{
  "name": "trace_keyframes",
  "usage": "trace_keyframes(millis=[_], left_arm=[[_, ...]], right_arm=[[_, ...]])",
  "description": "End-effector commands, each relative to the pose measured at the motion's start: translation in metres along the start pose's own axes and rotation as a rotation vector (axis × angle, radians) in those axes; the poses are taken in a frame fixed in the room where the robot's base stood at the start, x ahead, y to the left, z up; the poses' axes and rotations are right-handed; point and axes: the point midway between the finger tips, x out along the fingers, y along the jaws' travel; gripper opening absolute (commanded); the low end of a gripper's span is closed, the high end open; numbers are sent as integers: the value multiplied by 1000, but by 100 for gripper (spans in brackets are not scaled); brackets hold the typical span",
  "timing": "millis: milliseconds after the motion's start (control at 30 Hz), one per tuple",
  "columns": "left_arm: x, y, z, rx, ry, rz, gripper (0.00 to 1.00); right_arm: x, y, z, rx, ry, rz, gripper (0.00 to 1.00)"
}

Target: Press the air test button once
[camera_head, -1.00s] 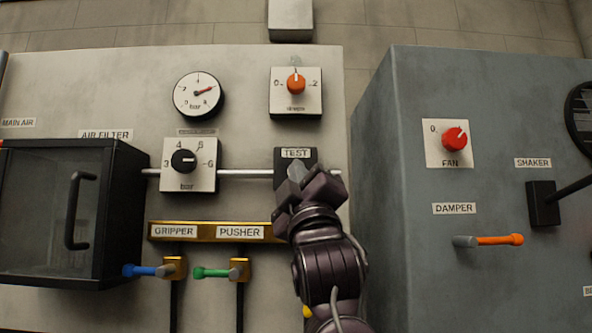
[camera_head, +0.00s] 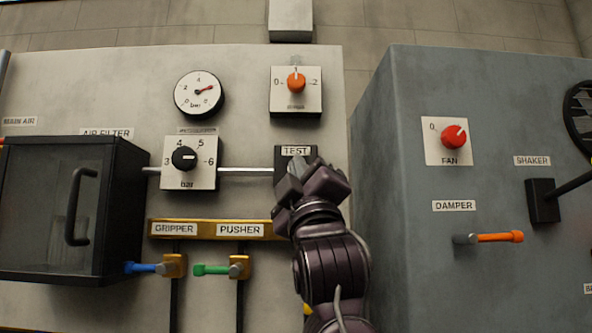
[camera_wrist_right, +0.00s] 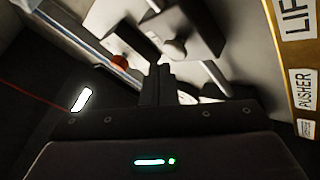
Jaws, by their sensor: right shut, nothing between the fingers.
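The black test box (camera_head: 283,158) with its white TEST label (camera_head: 296,151) is on the light panel, below the orange-knob selector. My right gripper (camera_head: 294,172) is shut and empty, in front of the lower part of this box, and it hides the button in the head view. In the right wrist view my shut fingers (camera_wrist_right: 158,84) point toward a dark box with a round grey button (camera_wrist_right: 175,49). The fingertips appear just short of the button; whether they touch it I cannot tell. My left gripper is not in view.
A regulator knob (camera_head: 184,158) and a pressure gauge (camera_head: 199,93) are left of the test box. The orange selector knob (camera_head: 296,82) is above it. Blue (camera_head: 141,267) and green (camera_head: 210,269) valve levers are below left. A grey cabinet (camera_head: 385,250) stands to the right.

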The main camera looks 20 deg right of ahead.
Motion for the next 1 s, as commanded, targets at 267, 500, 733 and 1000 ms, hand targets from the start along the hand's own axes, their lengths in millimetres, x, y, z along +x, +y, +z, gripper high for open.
trace_keyframes(millis=[267,500,733,1000], left_arm=[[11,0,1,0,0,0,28],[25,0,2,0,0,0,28],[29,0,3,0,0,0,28],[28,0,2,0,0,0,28]], right_arm=[[-12,7,-8,1,3,3,0],[-29,19,-20,1,2,3,0],[-35,25,-25,0,0,0,0],[-35,25,-26,0,0,0,0]])
